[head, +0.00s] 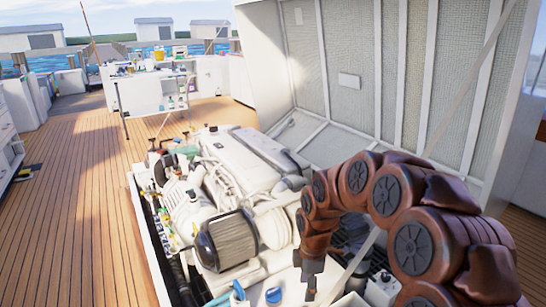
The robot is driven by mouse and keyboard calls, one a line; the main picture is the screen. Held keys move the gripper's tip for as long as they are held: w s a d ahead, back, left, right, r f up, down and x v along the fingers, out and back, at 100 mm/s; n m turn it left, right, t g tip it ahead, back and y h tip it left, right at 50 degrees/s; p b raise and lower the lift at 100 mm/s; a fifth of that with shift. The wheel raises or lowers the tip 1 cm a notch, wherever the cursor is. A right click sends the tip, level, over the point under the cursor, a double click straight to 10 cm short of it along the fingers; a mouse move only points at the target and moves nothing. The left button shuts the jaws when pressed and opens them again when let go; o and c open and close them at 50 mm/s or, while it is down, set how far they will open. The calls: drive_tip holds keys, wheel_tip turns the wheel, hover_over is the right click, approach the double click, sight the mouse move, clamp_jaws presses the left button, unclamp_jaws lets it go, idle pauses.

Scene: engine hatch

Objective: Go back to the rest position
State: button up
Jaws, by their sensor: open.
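My arm, reddish-brown with dark round joint caps, reaches in from the lower right and arches over the engine bay. My gripper (311,287) points down at its end, low in the head view, to the right of the engine's dark ribbed filter. It is open, and I see nothing held in it. The fingers are small and dark, so their detail is hard to make out. The white engine (245,165) sits in the open hatch to the left of my arm.
The raised hatch lid (350,70) stands behind the engine, with a diagonal strut (470,75) near my arm. A blue-capped item (273,295) and a blue-topped bottle (238,290) are near the gripper. A cluttered table (150,92) stands further back.

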drive_tip(key=s+d+r+m+p, duration=0.3)
drive_tip(key=s+r+m+p, duration=0.3)
drive_tip(key=s+r, duration=0.5)
drive_tip(key=s+d+r+m+g+p, duration=0.1)
drive_tip(key=s+d+r+m+p, duration=0.2)
drive_tip(key=s+r+m+p, duration=0.3)
drive_tip(key=s+d+r+m+p, duration=0.3)
drive_tip(key=s+r+m+p, duration=0.4)
drive_tip(key=s+r+p, duration=0.5)
drive_tip(key=shift+s+r, duration=1.95)
drive_tip(key=shift+r, duration=2.1)
